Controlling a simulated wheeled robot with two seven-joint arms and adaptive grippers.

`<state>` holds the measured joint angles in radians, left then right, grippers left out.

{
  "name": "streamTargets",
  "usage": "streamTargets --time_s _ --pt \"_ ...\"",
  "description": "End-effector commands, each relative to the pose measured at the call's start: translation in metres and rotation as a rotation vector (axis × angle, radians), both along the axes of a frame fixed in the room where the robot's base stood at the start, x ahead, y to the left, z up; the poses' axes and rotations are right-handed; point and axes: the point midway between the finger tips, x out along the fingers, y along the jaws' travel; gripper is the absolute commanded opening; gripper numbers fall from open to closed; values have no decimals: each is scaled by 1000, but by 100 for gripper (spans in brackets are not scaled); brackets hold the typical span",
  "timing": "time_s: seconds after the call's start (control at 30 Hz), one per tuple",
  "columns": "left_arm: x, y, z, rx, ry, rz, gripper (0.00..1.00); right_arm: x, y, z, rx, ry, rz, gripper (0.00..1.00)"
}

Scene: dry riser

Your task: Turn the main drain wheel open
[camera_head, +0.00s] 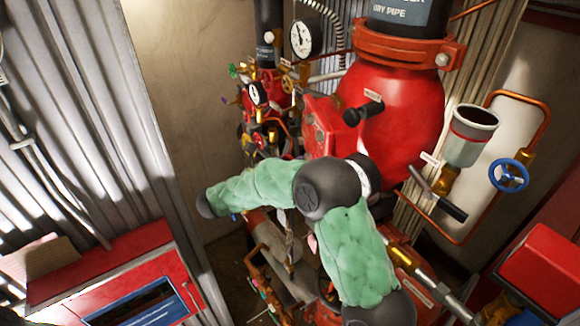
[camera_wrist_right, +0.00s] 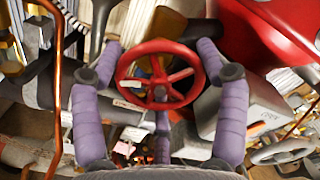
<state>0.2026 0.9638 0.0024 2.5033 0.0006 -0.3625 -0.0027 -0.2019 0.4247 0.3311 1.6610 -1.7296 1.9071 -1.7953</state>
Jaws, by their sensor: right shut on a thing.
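A red spoked handwheel (camera_wrist_right: 160,92) fills the middle of the right wrist view and faces the camera. The purple padded fingers of my right gripper (camera_wrist_right: 160,50) reach along both its left and right sides, close against the rim, and are shut on it. A third purple finger shows below the wheel. In the head view my green-sleeved right arm bends over to the left in front of the riser, and its own forearm and wrist hide the gripper and the wheel. My left gripper is in neither view.
A red valve body (camera_head: 398,105) with gauges (camera_head: 303,38) and small valves stands behind my arm. A grey cup (camera_head: 470,135) and blue handwheel (camera_head: 508,175) are at right. A red cabinet (camera_head: 120,262) stands lower left. Copper pipes crowd the wheel.

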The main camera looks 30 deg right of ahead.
Motion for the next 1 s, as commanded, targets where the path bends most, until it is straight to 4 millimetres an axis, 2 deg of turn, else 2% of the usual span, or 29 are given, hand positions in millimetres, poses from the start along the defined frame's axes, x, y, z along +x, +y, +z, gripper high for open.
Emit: streamTargets --time_s 0.03,0.2,0.23,0.3,0.73,0.87,1.0 --pt "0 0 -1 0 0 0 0 -3 0 -10 6 27 -3 42" --pt "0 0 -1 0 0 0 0 -3 0 -10 6 27 -3 42" --pt "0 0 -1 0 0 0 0 -3 0 -10 6 26 -3 77" --pt "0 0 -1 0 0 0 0 -3 0 -10 6 26 -4 97" --pt "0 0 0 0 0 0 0 -1 3 -4 5 8 -3 98" --pt "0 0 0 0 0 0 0 -2 17 -4 3 8 -1 98" --pt "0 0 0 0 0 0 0 -4 40 -4 4 8 0 98"
